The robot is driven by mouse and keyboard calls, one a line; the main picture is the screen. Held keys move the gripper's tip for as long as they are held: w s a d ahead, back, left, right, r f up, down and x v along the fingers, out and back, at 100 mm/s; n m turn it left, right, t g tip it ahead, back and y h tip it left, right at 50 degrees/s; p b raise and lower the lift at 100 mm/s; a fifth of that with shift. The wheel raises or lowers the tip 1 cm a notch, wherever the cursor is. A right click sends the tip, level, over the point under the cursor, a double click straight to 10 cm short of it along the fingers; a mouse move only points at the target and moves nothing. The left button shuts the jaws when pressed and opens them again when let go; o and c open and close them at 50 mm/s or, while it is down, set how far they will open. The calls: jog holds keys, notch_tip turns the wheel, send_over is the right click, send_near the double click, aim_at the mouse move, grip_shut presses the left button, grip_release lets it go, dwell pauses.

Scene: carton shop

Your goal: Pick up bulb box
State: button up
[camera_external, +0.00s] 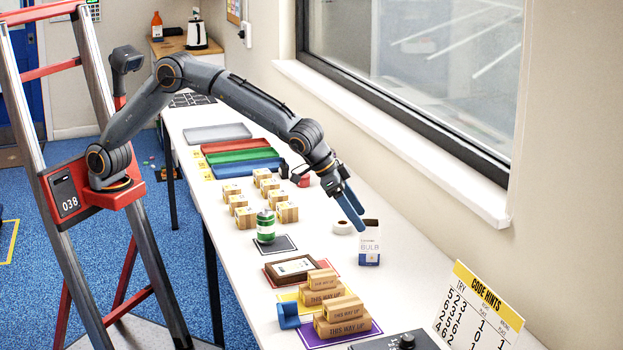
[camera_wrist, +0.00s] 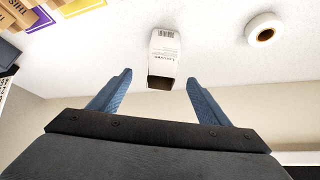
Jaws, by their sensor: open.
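My gripper (camera_external: 354,212) has blue fingers and reaches down just above and left of the box in the external view. In the wrist view my gripper (camera_wrist: 158,78) is open, with a finger on either side and nothing held.
A tape roll (camera_external: 343,227) lies beside the box; the wrist view also shows it (camera_wrist: 264,29). A code hints board (camera_external: 478,310) is at right front.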

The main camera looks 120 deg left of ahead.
aim_at(370, 233)
jog(key=shift+p+x, duration=1.05)
jog(key=shift+x, duration=2.65)
jog(key=shift+s+a, duration=0.1)
jog(key=c, duration=1.1)
jog(key=shift+c, duration=0.2)
